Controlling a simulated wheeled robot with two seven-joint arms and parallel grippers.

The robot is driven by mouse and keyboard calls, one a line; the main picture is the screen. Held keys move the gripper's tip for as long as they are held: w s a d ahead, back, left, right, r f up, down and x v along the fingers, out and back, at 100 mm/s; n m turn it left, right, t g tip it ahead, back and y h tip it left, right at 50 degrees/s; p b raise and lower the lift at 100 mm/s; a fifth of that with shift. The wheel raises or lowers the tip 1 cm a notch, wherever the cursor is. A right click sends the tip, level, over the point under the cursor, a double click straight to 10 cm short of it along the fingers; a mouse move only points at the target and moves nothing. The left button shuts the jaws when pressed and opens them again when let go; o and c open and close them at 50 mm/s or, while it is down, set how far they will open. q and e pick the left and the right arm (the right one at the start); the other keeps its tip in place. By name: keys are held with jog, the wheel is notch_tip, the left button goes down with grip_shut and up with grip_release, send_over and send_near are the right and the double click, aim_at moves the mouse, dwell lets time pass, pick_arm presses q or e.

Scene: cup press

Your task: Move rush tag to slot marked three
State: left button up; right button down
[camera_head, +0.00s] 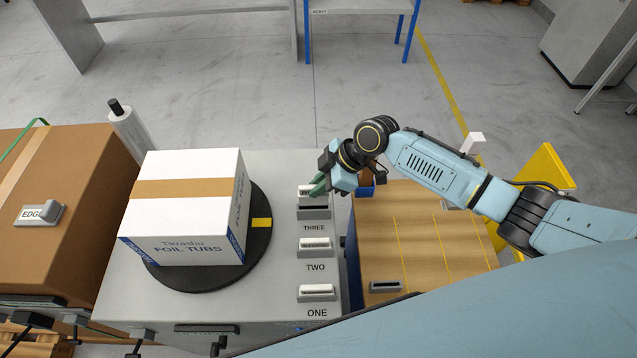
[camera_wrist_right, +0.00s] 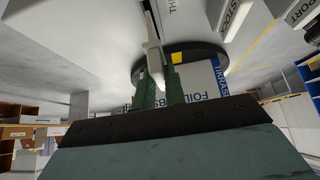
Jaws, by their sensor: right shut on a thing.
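My right gripper (camera_head: 320,186) is shut on a small white tag (camera_head: 305,189), which I take to be the rush tag; its lettering is too small to read. The tag is upright at the grey holder marked THREE (camera_head: 313,212), at the far end of the row. In the right wrist view the green fingertips (camera_wrist_right: 158,88) pinch the white tag (camera_wrist_right: 153,58) from both sides, and its far end meets the dark slot. I cannot tell whether it is fully seated. My left gripper is not in view.
A white FOIL TUBS carton (camera_head: 185,215) stands on a black turntable (camera_head: 262,240) beside the row. A brown box (camera_head: 70,200) is at left. A wooden surface (camera_head: 420,240) with yellow lines lies right.

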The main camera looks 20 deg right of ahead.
aim_at(319, 204)
jog(key=shift+f+b, duration=2.2)
jog(key=shift+f, duration=0.6)
jog(key=c, duration=1.4)
grip_release()
jog(key=shift+r, duration=0.1)
jog(key=v, duration=1.3)
jog(key=shift+r, duration=0.1)
